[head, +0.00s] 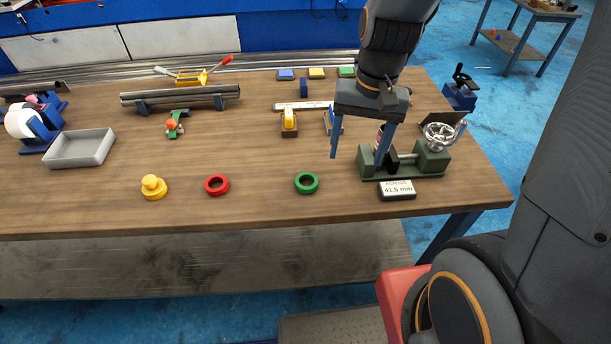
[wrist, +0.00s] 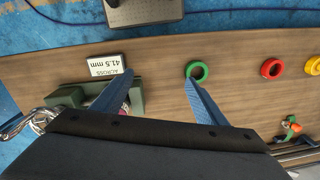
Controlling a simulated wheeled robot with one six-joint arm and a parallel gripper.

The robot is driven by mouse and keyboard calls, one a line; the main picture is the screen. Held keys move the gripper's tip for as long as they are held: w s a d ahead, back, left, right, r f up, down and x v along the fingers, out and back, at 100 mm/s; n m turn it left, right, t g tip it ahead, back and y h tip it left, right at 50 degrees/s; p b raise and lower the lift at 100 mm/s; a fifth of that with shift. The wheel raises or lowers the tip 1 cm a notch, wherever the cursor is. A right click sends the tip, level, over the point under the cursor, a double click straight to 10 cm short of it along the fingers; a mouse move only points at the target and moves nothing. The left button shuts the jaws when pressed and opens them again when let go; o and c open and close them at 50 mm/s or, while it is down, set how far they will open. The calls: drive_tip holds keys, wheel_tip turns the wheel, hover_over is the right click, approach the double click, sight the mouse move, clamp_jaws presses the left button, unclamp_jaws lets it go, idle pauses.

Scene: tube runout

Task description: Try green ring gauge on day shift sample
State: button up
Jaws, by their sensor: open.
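The green ring gauge (head: 306,190) lies flat on the bench near its front edge, right of the red ring. It also shows in the wrist view (wrist: 205,73), close to one fingertip. A piece with a red part (head: 379,135) stands at the vise, partly hidden by a finger. I cannot tell whether it is the day shift sample.
A display reading 41.5 mm (head: 397,190) sits before the vise. A grey tray (head: 80,150) is far left. The bench front between rings and display is clear.

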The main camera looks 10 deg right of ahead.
sight(308, 184)
drive_tip(key=w+a+f+m+g, duration=0.1)
drive_tip(key=w+a+m, duration=0.1)
drive_tip(key=w+a+f+m+g+y, duration=0.1)
drive_tip(key=w+a+f+m, duration=0.1)
drive_tip(key=a, duration=0.1)
drive_tip(key=w+a+f+m+g+y, duration=0.1)
drive_tip(key=w+a+m, duration=0.1)
drive_tip(key=a, duration=0.1)
drive_tip(key=shift+a+f, duration=0.1)
drive_tip(key=shift+f, duration=0.25)
drive_tip(key=shift+x, duration=1.15)
drive_tip(key=shift+w+p+x, duration=0.15)
drive_tip(key=shift+p+x, duration=0.45)
drive_tip(key=shift+x, duration=0.7)
drive_tip(key=shift+w+p+x, duration=0.2)
drive_tip(key=shift+p+x, duration=0.35)
drive_tip(key=shift+x, duration=0.75)
drive_tip(key=shift+f, duration=0.15)
drive_tip(key=c, duration=1.2)
